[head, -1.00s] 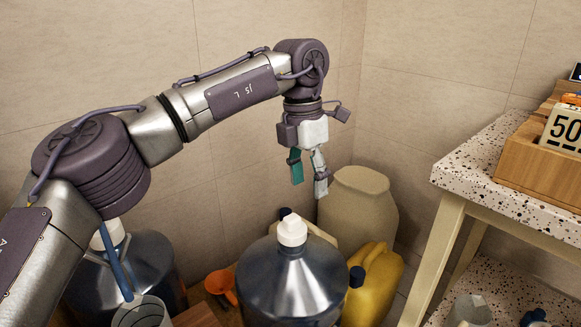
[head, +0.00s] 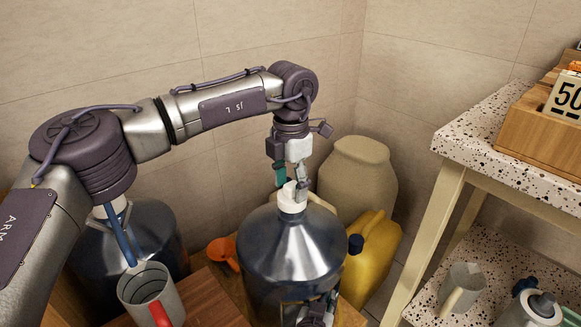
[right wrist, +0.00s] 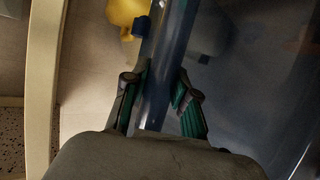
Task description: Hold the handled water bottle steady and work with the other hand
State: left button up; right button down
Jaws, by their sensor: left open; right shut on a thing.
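The handled water bottle (head: 290,255) is a large dark-blue translucent jug, upright in the middle of the head view, with a white cap (head: 292,197). My left gripper (head: 290,183) hangs down at the cap with its fingers apart, one on the left and one over the cap's right side; I cannot tell whether they touch it. My right gripper (head: 318,313) shows partly at the bottom edge, in front of the bottle. In the right wrist view my right gripper (right wrist: 161,88) is shut on the bottle's translucent handle bar (right wrist: 168,60).
Behind stand a beige container (head: 358,180) and a yellow jug (head: 374,255). Another blue bottle (head: 150,240), an orange scoop (head: 224,251) and a grey mug (head: 150,290) are at left. A speckled shelf unit (head: 480,125) with a wooden box stands at right.

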pick_arm(q)
jog(key=shift+f, duration=0.35)
grip_shut()
jog(key=c, duration=0.8)
grip_release()
jog(key=shift+c, duration=0.2)
grip_shut()
jog(key=shift+r, duration=0.3)
jog(key=shift+r, duration=1.35)
